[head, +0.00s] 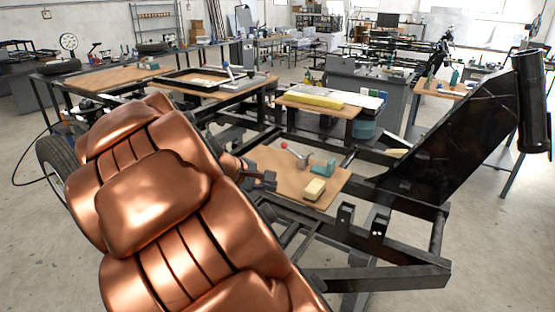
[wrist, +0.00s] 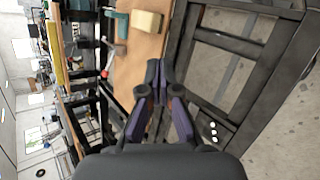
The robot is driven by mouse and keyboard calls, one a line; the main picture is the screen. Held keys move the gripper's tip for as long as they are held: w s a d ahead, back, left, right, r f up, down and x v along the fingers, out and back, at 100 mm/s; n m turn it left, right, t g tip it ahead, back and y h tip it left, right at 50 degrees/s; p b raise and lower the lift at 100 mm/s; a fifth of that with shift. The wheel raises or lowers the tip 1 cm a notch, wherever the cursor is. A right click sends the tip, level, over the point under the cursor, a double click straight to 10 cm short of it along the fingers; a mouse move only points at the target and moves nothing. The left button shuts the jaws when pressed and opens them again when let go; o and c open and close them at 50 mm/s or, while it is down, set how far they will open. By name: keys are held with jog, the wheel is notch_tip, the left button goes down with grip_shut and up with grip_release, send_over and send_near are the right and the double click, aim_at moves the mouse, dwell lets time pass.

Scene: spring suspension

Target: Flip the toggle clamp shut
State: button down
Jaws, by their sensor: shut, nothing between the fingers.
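The toggle clamp (head: 322,168) has a teal body and stands on a small wooden board. Its pale lever ends in a red knob (head: 285,146) and points left, away from the body. The clamp also shows at the top left in the wrist view (wrist: 122,26), with the red knob (wrist: 104,74) below it. A cream block (head: 315,189) sits beside the clamp, and it also shows in the wrist view (wrist: 146,22). My gripper (head: 271,181) is shut and empty at the board's left side, apart from the clamp. Its fingertips (wrist: 156,70) touch each other in the wrist view.
The wooden board (head: 280,183) rests within a dark metal frame (head: 400,278), whose bars run close by. A large dark plate (head: 465,130) rises at the right. A bench with a yellow bar (head: 313,99) stands behind. My copper-coloured arm covers much of the left.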

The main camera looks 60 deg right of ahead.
jog(key=w+d+f+n+h+b, duration=0.1)
jog(key=w+d+n+h+b, duration=0.15)
jog(key=w+d, duration=0.4)
jog(key=w+d+f+n+h+b, duration=0.1)
jog(key=w+d+n+h, duration=0.25)
jog(key=d, duration=0.55)
jog(key=w+d+f+n+t+b, duration=0.1)
jog(key=w+d+f+n+t, duration=0.1)
jog(key=w+d+f+n, duration=0.1)
jog(key=w+d+f+n+t, duration=0.2)
jog(key=w+d+f+n, duration=0.2)
jog(key=w+f, duration=0.1)
jog(key=shift+w+d+n+b, duration=0.1)
jog(key=shift+n+b, duration=0.3)
jog(key=shift+p+x, duration=0.8)
jog(key=shift+x, duration=4.2)
jog(key=shift+m+b, duration=0.3)
jog(key=shift+b, duration=0.4)
